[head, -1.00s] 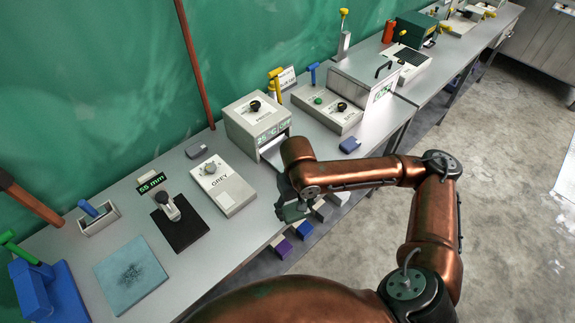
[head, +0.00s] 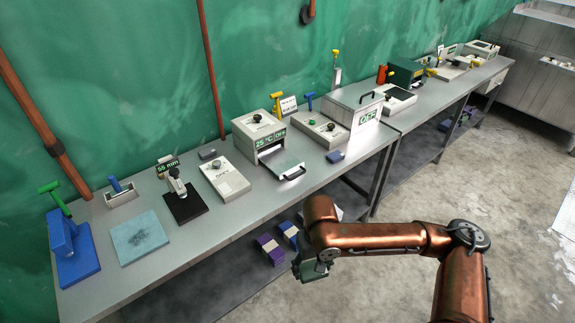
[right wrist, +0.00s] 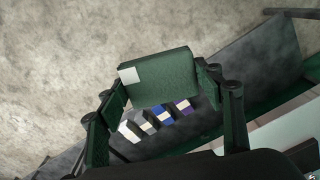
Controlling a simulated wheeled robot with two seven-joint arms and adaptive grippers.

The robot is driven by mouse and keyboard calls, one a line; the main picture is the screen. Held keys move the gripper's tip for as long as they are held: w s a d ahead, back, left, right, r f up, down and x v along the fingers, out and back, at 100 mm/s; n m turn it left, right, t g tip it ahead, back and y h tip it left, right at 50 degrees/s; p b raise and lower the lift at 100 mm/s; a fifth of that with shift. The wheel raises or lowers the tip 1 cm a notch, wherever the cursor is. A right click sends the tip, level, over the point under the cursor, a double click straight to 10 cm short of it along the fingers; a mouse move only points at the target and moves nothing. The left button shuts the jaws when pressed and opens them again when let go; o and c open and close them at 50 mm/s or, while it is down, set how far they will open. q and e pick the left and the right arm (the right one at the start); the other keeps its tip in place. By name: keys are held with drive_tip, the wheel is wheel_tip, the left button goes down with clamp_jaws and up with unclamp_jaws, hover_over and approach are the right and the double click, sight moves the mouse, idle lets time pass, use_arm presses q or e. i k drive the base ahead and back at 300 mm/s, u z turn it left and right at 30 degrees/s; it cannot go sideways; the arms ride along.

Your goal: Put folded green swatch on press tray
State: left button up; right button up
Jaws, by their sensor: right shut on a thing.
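My right gripper (right wrist: 165,90) is shut on the folded green swatch (right wrist: 160,76), a dark green folded cloth with a white label at one corner. In the head view the gripper (head: 310,268) hangs low over the floor in front of the bench, and the swatch is mostly hidden there or hard to tell from the green fingers. The press tray (head: 281,162) is a flat pale plate with a dark front handle, sticking out of the box press marked 25 °C OFF (head: 258,128). It looks empty. The gripper is apart from it, lower and nearer. My left gripper is out of view.
The long bench (head: 235,222) carries a grey lidded unit (head: 225,178), a black plate stand (head: 186,205), a blue mat (head: 139,238) and a blue block (head: 336,156). Folded bundles (head: 270,249) lie on the lower shelf. The floor (head: 400,290) nearby is clear.

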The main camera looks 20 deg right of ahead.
sight(275, 163)
drive_tip(key=z, duration=0.5)
drive_tip(key=i, duration=0.55)
drive_tip(key=z, duration=0.5)
drive_tip(key=i, duration=0.7)
drive_tip(key=u, duration=0.75)
drive_tip(key=i, duration=0.6)
drive_tip(key=u, duration=0.7)
